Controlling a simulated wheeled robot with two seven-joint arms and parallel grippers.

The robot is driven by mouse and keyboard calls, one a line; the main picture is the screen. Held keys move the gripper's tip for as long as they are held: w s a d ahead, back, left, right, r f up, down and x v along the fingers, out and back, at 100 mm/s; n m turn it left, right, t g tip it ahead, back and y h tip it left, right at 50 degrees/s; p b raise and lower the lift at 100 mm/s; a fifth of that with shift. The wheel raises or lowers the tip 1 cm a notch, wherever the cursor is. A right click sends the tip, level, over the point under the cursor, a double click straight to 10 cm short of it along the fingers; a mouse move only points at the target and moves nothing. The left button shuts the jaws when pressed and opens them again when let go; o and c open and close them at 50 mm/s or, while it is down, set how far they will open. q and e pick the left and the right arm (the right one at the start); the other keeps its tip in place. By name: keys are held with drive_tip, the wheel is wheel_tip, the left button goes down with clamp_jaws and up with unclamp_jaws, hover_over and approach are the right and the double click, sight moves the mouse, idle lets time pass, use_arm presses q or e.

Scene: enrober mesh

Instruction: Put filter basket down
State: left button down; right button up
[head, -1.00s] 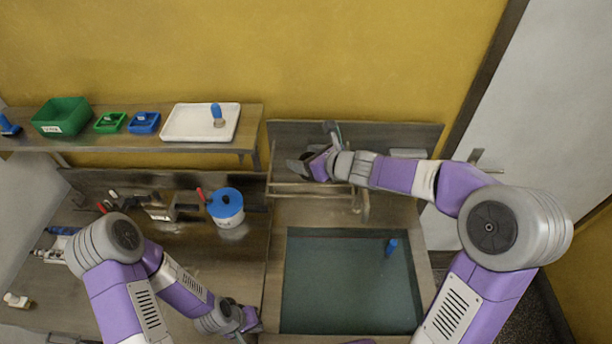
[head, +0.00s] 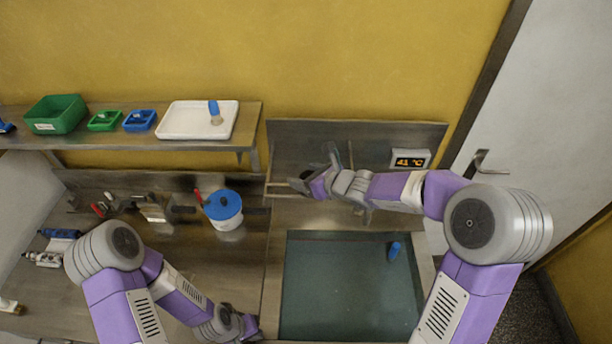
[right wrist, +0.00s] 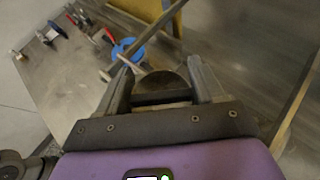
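My right gripper (head: 318,172) is over the ledge behind the sink in the head view, its fingers pointing left. In the right wrist view my right gripper (right wrist: 160,78) has its two grey fingers clearly apart. A dark, rounded thing, perhaps the filter basket (right wrist: 163,84), shows between them. I cannot tell whether the fingers touch it. In the head view the basket is not clearly made out beside the gripper. My left gripper (head: 243,328) is low at the bottom of the head view, near the bench's right edge; its fingertips are not clear.
The sink basin (head: 340,232) holds a small blue-topped item (head: 394,250). A blue-lidded pot (head: 224,208) stands on the left bench. The shelf carries a white tray (head: 175,133), a green bin (head: 56,114) and small trays. A display (head: 410,159) reads 41 °C.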

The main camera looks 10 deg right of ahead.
drive_tip(key=o, duration=0.4)
drive_tip(key=shift+o, duration=0.2)
